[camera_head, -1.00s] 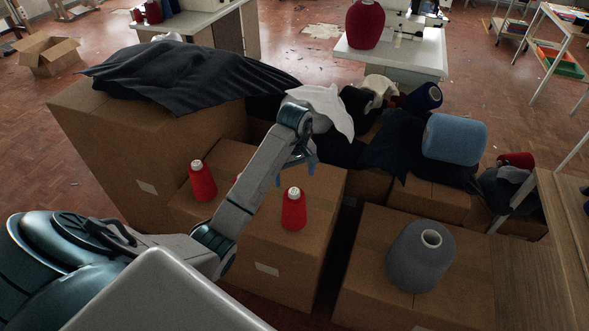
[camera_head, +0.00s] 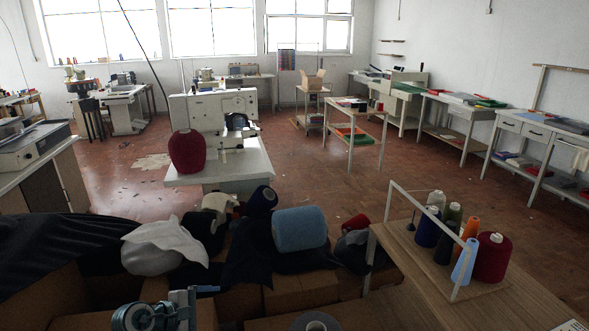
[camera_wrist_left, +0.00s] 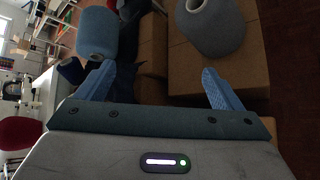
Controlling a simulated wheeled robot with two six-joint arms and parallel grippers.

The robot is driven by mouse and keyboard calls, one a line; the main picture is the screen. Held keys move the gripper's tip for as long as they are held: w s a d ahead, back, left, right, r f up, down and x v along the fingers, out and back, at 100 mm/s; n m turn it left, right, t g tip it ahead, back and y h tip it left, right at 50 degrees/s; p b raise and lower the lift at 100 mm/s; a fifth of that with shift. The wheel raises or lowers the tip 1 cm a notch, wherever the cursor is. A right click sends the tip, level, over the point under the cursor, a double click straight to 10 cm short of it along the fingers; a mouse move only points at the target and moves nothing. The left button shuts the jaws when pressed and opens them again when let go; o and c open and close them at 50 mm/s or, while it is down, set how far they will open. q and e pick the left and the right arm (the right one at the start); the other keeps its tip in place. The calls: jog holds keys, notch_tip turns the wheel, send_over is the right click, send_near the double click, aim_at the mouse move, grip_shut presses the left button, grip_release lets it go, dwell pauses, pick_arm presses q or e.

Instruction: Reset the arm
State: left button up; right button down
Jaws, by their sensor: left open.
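My left gripper (camera_wrist_left: 160,86) is open in the left wrist view, with its two blue fingers apart and nothing between them. Part of my left arm and gripper shows at the bottom edge of the head view, left of centre, cut off by the frame. A grey yarn cone (camera_wrist_left: 208,24) stands on a cardboard box (camera_wrist_left: 190,68) beyond the fingers; its top shows at the bottom of the head view (camera_head: 315,323). A light blue yarn roll (camera_wrist_left: 97,32) lies beyond the left-hand finger; it also shows in the head view (camera_head: 300,229). My right gripper is not in view.
A wooden table (camera_head: 430,293) with a white frame and several thread cones stands at the right. Dark cloth (camera_head: 60,250) and white cloth (camera_head: 162,246) lie over boxes at the left. A sewing table (camera_head: 235,168) with a dark red cone (camera_head: 187,151) stands behind.

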pick_arm(q)
jog(key=s+a+r+n+t, duration=0.1)
jog(key=s+r+n+t, duration=0.2)
jog(key=r+n+t, duration=0.5)
jog(key=s+a+r+n+t, duration=0.15)
jog(key=r+n+t, duration=0.3)
jog(key=n, duration=0.65)
jog(key=s+a+f+n+y, duration=0.1)
jog(key=s+a+n+y, duration=0.55)
jog(key=n+y, duration=0.8)
jog(key=s+a+f+n+g+h, duration=0.1)
jog(key=s+a+f+n+g, duration=0.2)
jog(key=s+f+n+g, duration=1.25)
jog(key=s+d+f+n+g+h, duration=0.1)
jog(key=s+d+f+n+h, duration=0.25)
jog(key=s+d+n, duration=0.35)
jog(key=s+a+f+m+g, duration=0.1)
jog(key=a+f, duration=0.1)
jog(key=f, duration=1.4)
jog(key=s+a+f+g, duration=0.1)
jog(key=a+f, duration=0.1)
jog(key=f, duration=1.3)
jog(key=s+f, duration=1.7)
jog(key=f, duration=0.1)
jog(key=shift+s+a+f+g+h, duration=0.15)
jog(key=shift+s+a+g+h, duration=0.2)
jog(key=shift+a+g+h, duration=0.1)
